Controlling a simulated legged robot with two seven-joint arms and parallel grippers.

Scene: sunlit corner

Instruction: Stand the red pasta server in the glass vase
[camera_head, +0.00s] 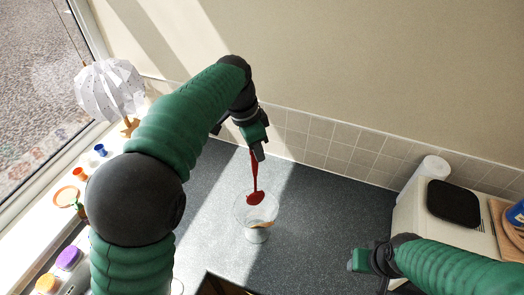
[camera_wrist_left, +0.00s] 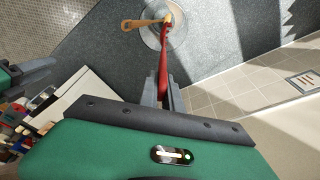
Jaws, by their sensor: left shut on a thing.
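The red pasta server (camera_head: 254,175) hangs head down from my left gripper (camera_head: 259,152), which is shut on its upper end. In the left wrist view, the red server (camera_wrist_left: 163,68) runs from between the fingers (camera_wrist_left: 163,95) towards the vase. The clear glass vase (camera_head: 257,236) stands on the dark counter. The server's head overlaps the vase's mouth in the head view; how deep it reaches is unclear. A wooden utensil (camera_wrist_left: 140,23) lies across the vase (camera_wrist_left: 178,38) in the wrist view. My right gripper (camera_head: 360,260) is at the lower right, away from the vase; its jaws are unclear.
A white patterned lamp or umbrella-like object (camera_head: 110,90) stands by the window at left. Small coloured jars (camera_head: 69,258) line the sill. A cream appliance (camera_head: 440,215) with a paper roll (camera_head: 433,168) behind stands at right. The counter (camera_head: 325,215) right of the vase is clear.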

